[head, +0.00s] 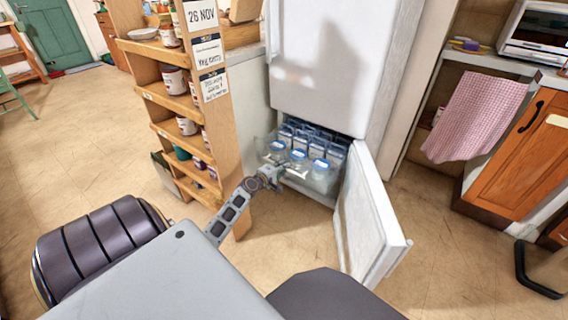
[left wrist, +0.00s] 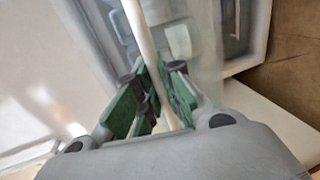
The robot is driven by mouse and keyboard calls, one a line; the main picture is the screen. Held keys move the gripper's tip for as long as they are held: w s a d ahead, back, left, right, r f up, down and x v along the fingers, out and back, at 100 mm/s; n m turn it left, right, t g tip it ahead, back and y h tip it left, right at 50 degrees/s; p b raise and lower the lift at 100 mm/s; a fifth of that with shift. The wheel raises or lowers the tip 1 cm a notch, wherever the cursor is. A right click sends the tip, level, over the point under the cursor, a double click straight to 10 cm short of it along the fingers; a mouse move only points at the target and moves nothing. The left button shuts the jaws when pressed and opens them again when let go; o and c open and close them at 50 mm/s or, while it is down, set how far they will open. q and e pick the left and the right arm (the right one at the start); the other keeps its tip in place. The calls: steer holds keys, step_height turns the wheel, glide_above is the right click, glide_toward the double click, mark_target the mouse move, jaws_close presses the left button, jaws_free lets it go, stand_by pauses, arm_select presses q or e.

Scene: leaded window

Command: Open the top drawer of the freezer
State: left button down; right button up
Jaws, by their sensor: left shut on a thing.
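The white fridge-freezer (head: 335,60) stands in the middle of the head view. Its lower freezer door (head: 368,215) is swung open to the right. The clear top drawer (head: 322,184) is out past the front of the freezer opening and holds several blue-lidded tubs (head: 298,157) and packets. My left gripper (head: 277,176) is at the drawer's front left. In the left wrist view its green-padded fingers (left wrist: 154,95) are shut on a pale, thin bar or rim of the drawer (left wrist: 143,45). The exact part gripped is blurred. My right gripper is not in view.
A wooden shelf unit (head: 156,98) with tins and jars stands close to my left arm. A wooden cabinet (head: 515,155) with a pink cloth (head: 478,115) is at the right. The floor (head: 440,240) right of the open door is clear.

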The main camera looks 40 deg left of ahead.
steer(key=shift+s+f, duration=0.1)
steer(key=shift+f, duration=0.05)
arm_select(q)
steer(key=c, duration=1.5)
jaws_free()
steer(key=shift+c, duration=0.2)
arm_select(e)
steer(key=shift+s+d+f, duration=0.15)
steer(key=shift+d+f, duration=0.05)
arm_select(q)
steer(key=shift+s, duration=0.1)
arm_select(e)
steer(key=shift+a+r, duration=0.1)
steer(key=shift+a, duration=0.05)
arm_select(q)
steer(key=v, duration=1.2)
steer(key=shift+d, duration=0.1)
